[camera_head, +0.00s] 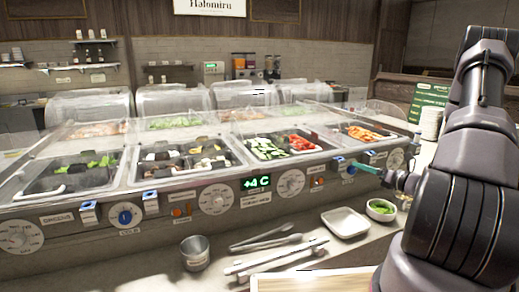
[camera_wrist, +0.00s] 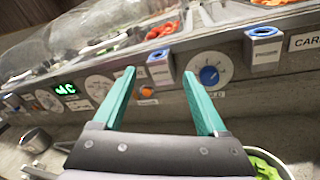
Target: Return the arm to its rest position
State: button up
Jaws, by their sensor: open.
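My arm rises along the right side of the head view. My gripper (camera_head: 362,168) reaches in from the right, in front of the counter's control panel. In the wrist view my gripper (camera_wrist: 160,84) shows two teal fingers spread well apart with nothing between them. The fingers point at the panel near a blue knob (camera_wrist: 209,75) and a blue-topped box (camera_wrist: 160,66). I cannot tell whether a fingertip touches the panel.
The sauce and salad counter (camera_head: 230,185) spans the view, with food wells under clear covers. On the ledge below stand a metal cup (camera_head: 195,252), tongs (camera_head: 275,257), a white tray (camera_head: 345,222) and a bowl of greens (camera_head: 381,209). A plate stack (camera_head: 431,123) stands behind my arm.

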jog(key=s+a+r+n+g+y, duration=0.1)
jog(key=s+a+r+n+g, duration=0.5)
jog(key=a+r+n, duration=0.3)
jog(key=s+a+r+n+g, duration=0.6)
jog(key=a+r+n, duration=0.3)
jog(key=s+d+r+n+t+h, duration=0.1)
jog(key=s+r+n+t+h, duration=0.3)
jog(key=s+r+n+h, duration=0.4)
jog(key=shift+s+d+r+n+t, duration=0.3)
jog(key=shift+s+r+n, duration=1.75)
jog(key=shift+s, duration=1.15)
